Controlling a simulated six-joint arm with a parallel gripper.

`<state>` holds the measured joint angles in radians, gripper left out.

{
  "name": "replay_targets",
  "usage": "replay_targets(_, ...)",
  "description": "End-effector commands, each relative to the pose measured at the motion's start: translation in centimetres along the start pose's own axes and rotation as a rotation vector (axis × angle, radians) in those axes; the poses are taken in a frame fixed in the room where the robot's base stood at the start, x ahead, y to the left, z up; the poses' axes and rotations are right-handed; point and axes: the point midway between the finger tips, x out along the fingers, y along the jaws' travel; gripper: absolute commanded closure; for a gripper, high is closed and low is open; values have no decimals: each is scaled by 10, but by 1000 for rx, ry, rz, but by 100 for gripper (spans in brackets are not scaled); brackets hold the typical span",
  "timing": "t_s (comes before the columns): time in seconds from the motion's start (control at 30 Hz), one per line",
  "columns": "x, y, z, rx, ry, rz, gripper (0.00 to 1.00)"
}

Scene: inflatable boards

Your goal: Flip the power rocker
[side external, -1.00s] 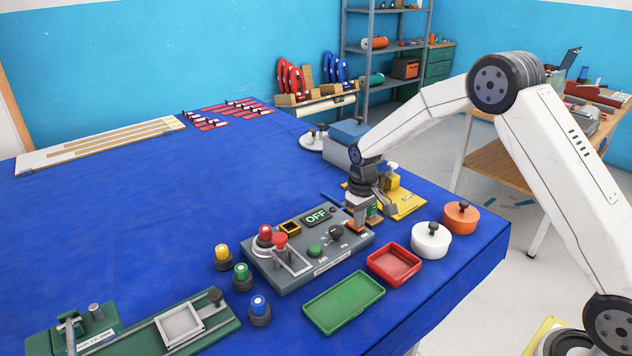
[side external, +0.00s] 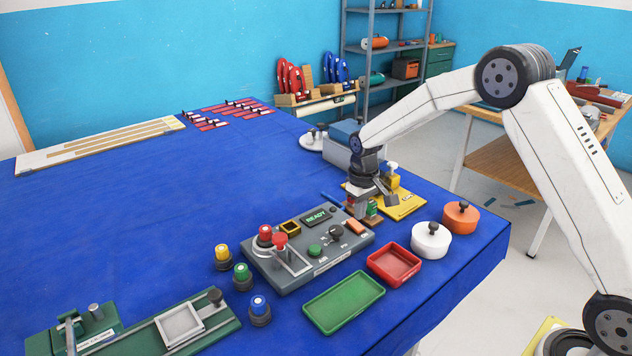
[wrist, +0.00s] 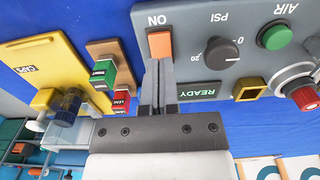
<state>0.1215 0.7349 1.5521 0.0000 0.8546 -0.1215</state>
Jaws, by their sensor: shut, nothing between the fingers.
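The orange power rocker (side external: 357,227) sits at the back right corner of the grey control panel (side external: 330,262). In the wrist view the rocker (wrist: 159,43) lies beside the printed word ON. The panel's small display (side external: 317,216) reads READY in green, and it also shows in the wrist view (wrist: 198,90). My gripper (wrist: 160,66) is shut and empty. Its fingertips appear just at the near edge of the rocker in the wrist view; I cannot tell if they touch. In the side view my gripper (side external: 357,212) is just behind the rocker.
The panel also carries a dark PSI knob (wrist: 215,57), a green AIR button (wrist: 277,37) and a red mushroom button (side external: 280,241). A yellow plate (side external: 405,206) and green and red stamps (wrist: 101,75) are close by. Red and green trays (side external: 345,302) lie in front.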

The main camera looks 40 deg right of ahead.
Motion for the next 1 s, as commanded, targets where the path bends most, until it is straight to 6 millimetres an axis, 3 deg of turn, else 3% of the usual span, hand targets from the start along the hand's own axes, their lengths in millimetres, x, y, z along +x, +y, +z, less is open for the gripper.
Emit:
replay_targets(0.7,-40,0,0,0,2,0,100)
replay_targets(1.0,-43,0,0,0,0,0,100)
